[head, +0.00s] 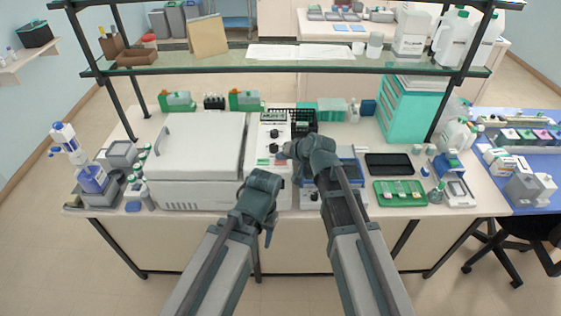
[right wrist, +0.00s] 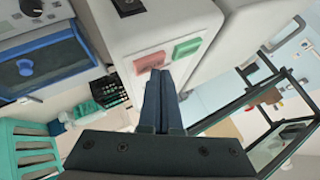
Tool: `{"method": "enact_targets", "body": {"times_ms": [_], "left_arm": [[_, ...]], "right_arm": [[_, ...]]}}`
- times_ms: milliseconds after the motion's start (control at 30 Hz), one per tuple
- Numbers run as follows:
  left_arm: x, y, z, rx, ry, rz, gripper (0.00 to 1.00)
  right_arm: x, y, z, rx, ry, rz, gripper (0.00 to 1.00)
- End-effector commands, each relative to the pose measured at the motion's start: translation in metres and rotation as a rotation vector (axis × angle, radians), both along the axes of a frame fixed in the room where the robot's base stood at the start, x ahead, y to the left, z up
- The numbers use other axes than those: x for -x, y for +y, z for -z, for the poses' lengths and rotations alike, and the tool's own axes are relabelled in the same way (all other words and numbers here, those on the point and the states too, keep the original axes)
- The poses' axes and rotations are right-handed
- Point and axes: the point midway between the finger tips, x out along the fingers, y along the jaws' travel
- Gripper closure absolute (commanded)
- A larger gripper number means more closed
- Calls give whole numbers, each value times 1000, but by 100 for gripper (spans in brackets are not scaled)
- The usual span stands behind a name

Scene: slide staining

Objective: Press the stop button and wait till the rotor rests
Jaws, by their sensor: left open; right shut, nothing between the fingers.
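The white centrifuge (head: 198,165) stands left of centre on the bench with its lid shut, so the rotor is hidden. Its control panel (head: 273,140) has a small display, dark knobs, a green button (head: 263,161) and a red stop button (head: 281,162). In the right wrist view the red button (right wrist: 150,63) sits beside the green one (right wrist: 187,48). My right gripper (head: 282,155) is shut and empty. Its fingertips (right wrist: 158,73) are at the red button's lower edge; whether they touch or press it I cannot tell. My left gripper (head: 268,235) is open, low before the bench front.
A glass shelf (head: 220,62) on dark posts spans above the bench. Right of the panel are a blue-framed device (head: 347,165), a black tray (head: 389,163) and a green tray (head: 400,192). A bottle stand (head: 90,185) is at the left end.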

Motion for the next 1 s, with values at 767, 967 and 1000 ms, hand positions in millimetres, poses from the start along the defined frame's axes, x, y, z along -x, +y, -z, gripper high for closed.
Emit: {"method": "enact_targets", "body": {"times_ms": [767,967,1000], "left_arm": [[0,0,3,0,0,0,50],[0,0,-7,0,0,0,50],[0,0,-9,0,0,0,50]], "right_arm": [[0,0,3,0,1,-1,100],[0,0,-7,0,0,0,100],[0,0,-9,0,0,0,100]]}}
